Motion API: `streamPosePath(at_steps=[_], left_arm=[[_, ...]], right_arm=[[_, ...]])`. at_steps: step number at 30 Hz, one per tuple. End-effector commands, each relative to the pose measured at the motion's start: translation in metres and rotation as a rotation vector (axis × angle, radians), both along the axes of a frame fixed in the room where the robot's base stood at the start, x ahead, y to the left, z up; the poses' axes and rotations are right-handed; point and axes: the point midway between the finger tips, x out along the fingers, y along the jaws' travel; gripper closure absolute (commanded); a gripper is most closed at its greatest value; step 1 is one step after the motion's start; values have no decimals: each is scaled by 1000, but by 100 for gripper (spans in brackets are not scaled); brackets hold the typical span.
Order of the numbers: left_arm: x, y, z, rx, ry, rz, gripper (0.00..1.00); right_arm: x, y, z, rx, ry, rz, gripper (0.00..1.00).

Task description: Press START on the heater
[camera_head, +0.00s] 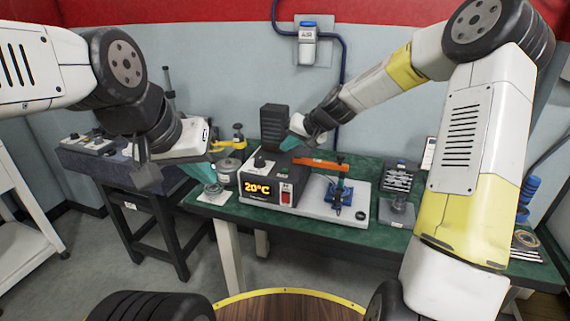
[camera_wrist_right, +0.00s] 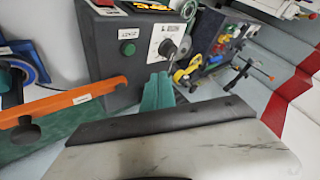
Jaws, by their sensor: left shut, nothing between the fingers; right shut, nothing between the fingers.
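The heater (camera_head: 254,206) is a dark box on the green bench, with an orange 20°C display (camera_head: 257,187) and a red switch (camera_head: 286,193) on its front. In the right wrist view the heater (camera_wrist_right: 112,88) shows a green button (camera_wrist_right: 127,49) and a black knob (camera_wrist_right: 167,48) with white labels, too small to read surely. My right gripper (camera_head: 291,143) is shut and empty, above the heater's rear. Its teal fingertips show in the wrist view (camera_wrist_right: 157,92), apart from the button and below the knob in the picture. My left gripper (camera_head: 203,171) is shut, left of the heater.
An orange lever (camera_head: 318,163) stands just right of the heater on a light baseplate (camera_head: 325,211); it crosses the left of the wrist view (camera_wrist_right: 60,105). A glass jar (camera_head: 228,170) stands left of the heater. A wall air unit (camera_head: 308,45) hangs behind.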

Motion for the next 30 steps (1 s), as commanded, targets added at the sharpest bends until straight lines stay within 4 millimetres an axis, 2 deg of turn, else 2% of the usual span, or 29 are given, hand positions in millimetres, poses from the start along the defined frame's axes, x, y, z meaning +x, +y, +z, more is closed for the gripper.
streamPosePath(at_steps=[6, 12, 30], left_arm=[[0, 0, 0, 0, 0, 0, 100], [0, 0, 0, 0, 0, 0, 100], [0, 0, 0, 0, 0, 0, 100]], right_arm=[[-1, 1, -32, 1, 3, 1, 100], [0, 0, -49, 0, 2, 0, 100], [0, 0, -53, 0, 0, 0, 100]])
